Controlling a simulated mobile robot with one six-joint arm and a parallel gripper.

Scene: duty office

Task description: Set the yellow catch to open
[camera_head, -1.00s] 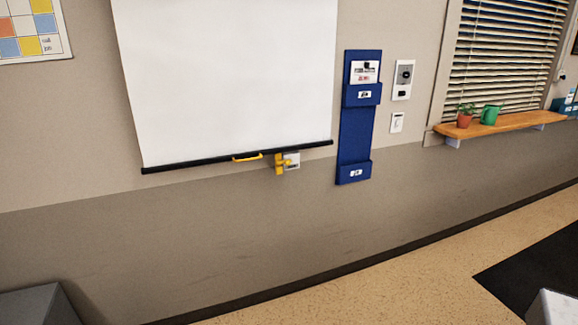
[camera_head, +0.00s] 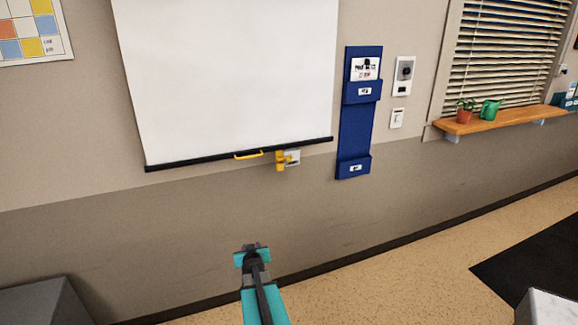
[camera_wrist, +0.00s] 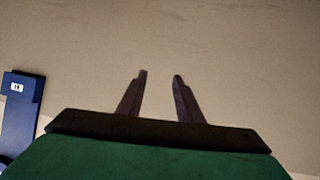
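The yellow catch (camera_head: 281,160) is on the wall just under the black bottom bar of the white screen, beside a small pale plate (camera_head: 293,157). A yellow pull handle (camera_head: 248,155) sits on the bar to its left. The catch is too small to read its setting. My gripper (camera_wrist: 160,74) shows in the wrist view with its two dark fingers apart and nothing between them. In the head view my arm's teal end stands low in the picture, below the catch and apart from it. The catch is not in the wrist view.
A blue wall pocket rack (camera_head: 355,125) hangs right of the catch and also shows at the left of the wrist view (camera_wrist: 18,120).

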